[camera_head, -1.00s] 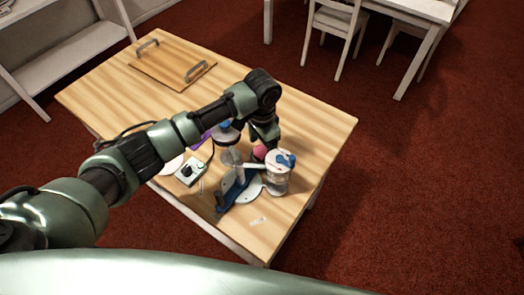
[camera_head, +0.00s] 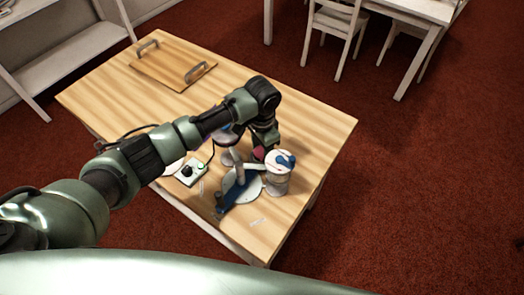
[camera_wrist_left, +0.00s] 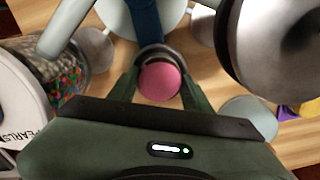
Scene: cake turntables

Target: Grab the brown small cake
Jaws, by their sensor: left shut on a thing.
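A small round cake with a pink top (camera_wrist_left: 160,80) sits between the fingers of my left gripper (camera_wrist_left: 160,92) in the left wrist view. The fingers are shut on its sides. Its sides are mostly hidden, and no brown shows on it. In the head view, a bit of the pink cake (camera_head: 259,153) shows at my left gripper (camera_head: 261,150), low over the table behind the white disc. My right gripper is not in view.
A jar with a blue-and-white top (camera_head: 280,163) stands close right of the gripper. A white disc with a blue arm (camera_head: 240,180) is in front. A control box (camera_head: 189,172) is left. A board with handles (camera_head: 165,67) lies at the back. In the wrist view, a sprinkle jar (camera_wrist_left: 62,85) and grey cylinder (camera_wrist_left: 285,45) flank the gripper.

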